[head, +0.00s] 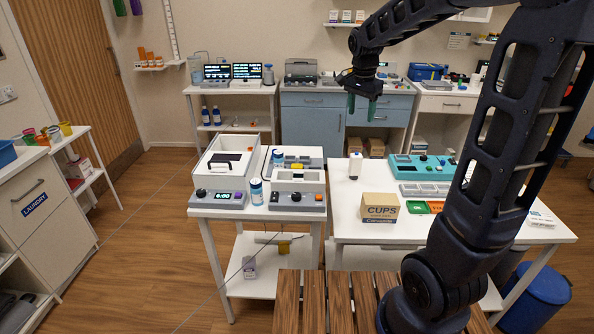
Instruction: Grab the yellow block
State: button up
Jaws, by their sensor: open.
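I cannot tell for certain which thing is the yellow block. A small yellow item (297,167) shows on top of the grey machine at the right of the small white table (225,213). My gripper (361,108) has green fingers pointing down and hangs in the air in the upper middle of the view. It is open, with nothing visible between the fingers. It appears above and to the right of both yellow items and apart from them.
A larger white table (355,231) stands on the right with a CUPS box (380,207), a small bottle (355,165) and a teal tray (420,167). A balance-like machine (222,165) and blue-capped bottle (256,191) stand on the small table. Open wooden floor (150,240) lies left.

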jog(key=w+a+f+m+h, duration=0.1)
jog(key=w+a+f+m, duration=0.1)
jog(key=w+a+f, duration=0.3)
jog(key=w+a+f+m+h, duration=0.1)
jog(key=w+a+f+m, duration=0.2)
jog(key=a, duration=0.4)
jog(key=m+g+h, duration=0.1)
jog(key=m+h, duration=0.1)
jog(key=m, duration=0.2)
send_near(296, 165)
jog(key=x, duration=0.9)
jog(key=shift+s+d, duration=0.1)
jog(key=shift+s, duration=0.05)
jog(key=c, duration=1.1)
